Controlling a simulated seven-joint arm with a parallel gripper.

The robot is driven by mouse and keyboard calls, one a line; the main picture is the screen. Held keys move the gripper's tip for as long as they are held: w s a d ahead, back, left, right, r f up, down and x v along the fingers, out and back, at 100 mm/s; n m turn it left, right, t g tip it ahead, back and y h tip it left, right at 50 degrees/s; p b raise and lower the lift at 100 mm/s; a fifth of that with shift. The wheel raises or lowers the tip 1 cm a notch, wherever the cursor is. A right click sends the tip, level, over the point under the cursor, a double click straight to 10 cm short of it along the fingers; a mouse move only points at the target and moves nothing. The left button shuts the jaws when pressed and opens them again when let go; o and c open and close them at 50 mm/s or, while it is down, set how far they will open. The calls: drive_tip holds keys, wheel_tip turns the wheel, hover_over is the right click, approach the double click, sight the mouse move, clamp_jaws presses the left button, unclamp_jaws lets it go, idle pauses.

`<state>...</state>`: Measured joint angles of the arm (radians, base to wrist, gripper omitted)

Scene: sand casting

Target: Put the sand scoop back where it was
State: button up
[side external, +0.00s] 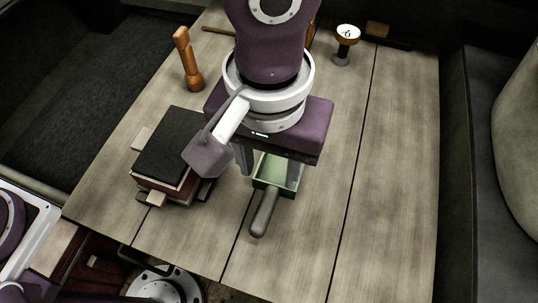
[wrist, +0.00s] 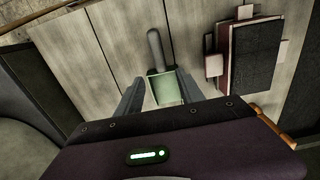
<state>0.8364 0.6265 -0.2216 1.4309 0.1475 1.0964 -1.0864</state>
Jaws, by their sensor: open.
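The sand scoop has a green pan (side external: 279,172) and a grey handle (side external: 264,212). It rests on the wooden table, its handle pointing toward the bottom of the side view. In the wrist view the pan (wrist: 167,88) lies between my fingers, with the handle (wrist: 155,48) pointing up the picture. My gripper (side external: 268,170) is open above the pan, one finger on each side. In the wrist view my gripper (wrist: 163,92) shows a finger at each side of the scoop, with small gaps. Part of the pan is hidden under my gripper in the side view.
A dark-topped moulding box (side external: 172,148) stands left of the scoop; it also shows in the wrist view (wrist: 255,52). A wooden rammer (side external: 188,60) stands behind it. A round gauge (side external: 346,42) stands at the back. The table's right side (side external: 385,170) is clear.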

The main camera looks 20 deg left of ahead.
drive_tip(key=shift+r, duration=0.95)
drive_tip(key=w+a+r+t, duration=0.15)
drive_tip(key=a+r, duration=0.35)
drive_tip(key=a, duration=0.5)
drive_tip(key=w+a+r+t, duration=0.15)
drive_tip(key=a+r, duration=0.35)
drive_tip(key=a, duration=0.5)
drive_tip(key=s+a+t, duration=0.1)
drive_tip(key=s+a, duration=0.4)
drive_tip(key=a, duration=0.2)
drive_tip(key=s+a+f+t, duration=0.1)
drive_tip(key=s+a, duration=0.3)
drive_tip(key=a, duration=0.3)
drive_tip(key=shift+s+a+f+t, duration=0.15)
drive_tip(key=shift+s+f+t, duration=0.05)
drive_tip(key=shift+s+t, duration=0.15)
